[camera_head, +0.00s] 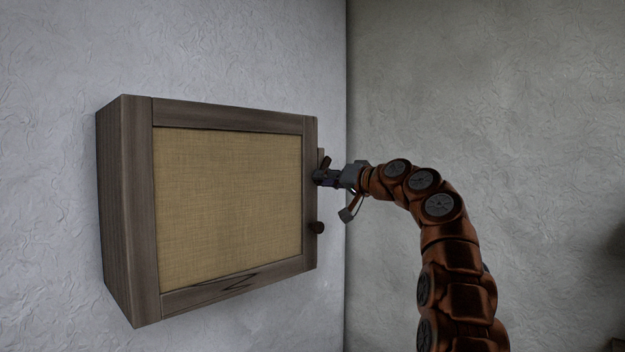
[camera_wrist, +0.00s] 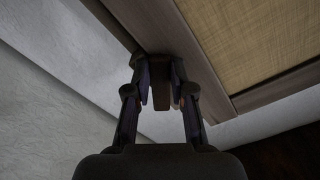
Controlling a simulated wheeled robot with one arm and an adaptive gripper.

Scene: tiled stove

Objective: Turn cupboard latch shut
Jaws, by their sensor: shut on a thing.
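The wooden wall cupboard (camera_head: 137,200) hangs on the left wall in the head view, with a beige woven panel in its door (camera_head: 230,200). The door looks closed against the body. My gripper (camera_head: 322,177) is at the upper part of the door's right edge. In the wrist view my gripper (camera_wrist: 161,85) has its two fingers on either side of a small brown wooden latch (camera_wrist: 161,94), shut on it. The latch stands out at the cupboard's frame edge. In the head view the fingers mostly hide it, so its exact angle is hard to tell.
The room corner and a bare grey wall (camera_head: 530,120) lie to the right. The space in front of the door is clear.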

